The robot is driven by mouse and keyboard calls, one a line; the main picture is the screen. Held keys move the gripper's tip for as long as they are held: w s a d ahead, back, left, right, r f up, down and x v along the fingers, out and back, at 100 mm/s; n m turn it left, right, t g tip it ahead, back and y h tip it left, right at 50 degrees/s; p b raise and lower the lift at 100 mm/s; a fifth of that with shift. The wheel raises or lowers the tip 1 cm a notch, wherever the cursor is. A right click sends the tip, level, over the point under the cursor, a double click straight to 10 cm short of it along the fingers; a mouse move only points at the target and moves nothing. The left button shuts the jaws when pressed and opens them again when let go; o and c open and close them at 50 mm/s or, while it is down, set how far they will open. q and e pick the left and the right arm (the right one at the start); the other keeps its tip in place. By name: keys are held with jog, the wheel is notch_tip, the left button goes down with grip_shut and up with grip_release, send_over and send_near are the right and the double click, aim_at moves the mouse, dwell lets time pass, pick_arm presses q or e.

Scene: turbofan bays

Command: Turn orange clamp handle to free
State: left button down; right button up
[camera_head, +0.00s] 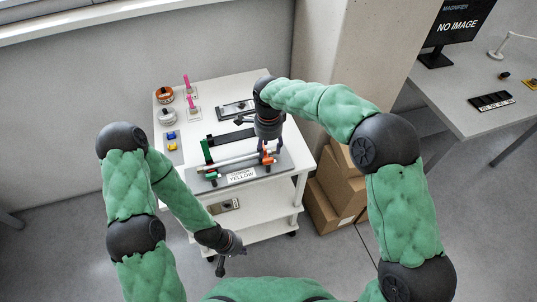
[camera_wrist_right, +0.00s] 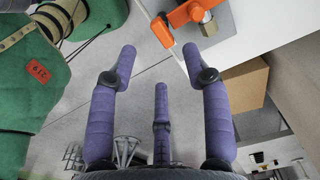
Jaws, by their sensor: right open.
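The orange clamp handle (camera_head: 268,158) is at the right front of the fixture on the white cart, and it also shows at the top of the right wrist view (camera_wrist_right: 183,15). My right gripper (camera_head: 269,144) reaches down over it from above. In the right wrist view its purple fingers (camera_wrist_right: 160,55) are spread with nothing between them. The orange handle lies just beyond the fingertips, apart from them as far as I can see. My left gripper (camera_head: 222,264) hangs empty-looking in front of the cart, away from the clamp; its finger opening is too small to judge.
The cart top (camera_head: 225,92) also carries a label reading YELLOW (camera_head: 241,175), a green block (camera_head: 206,150), pink posts (camera_head: 187,82), round jars (camera_head: 165,94) and a dark plate (camera_head: 236,108). Cardboard boxes (camera_head: 335,190) stand right of the cart. A desk (camera_head: 470,118) is farther right.

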notch_tip(320, 180, up, 5)
dwell(0.3)
dwell(0.4)
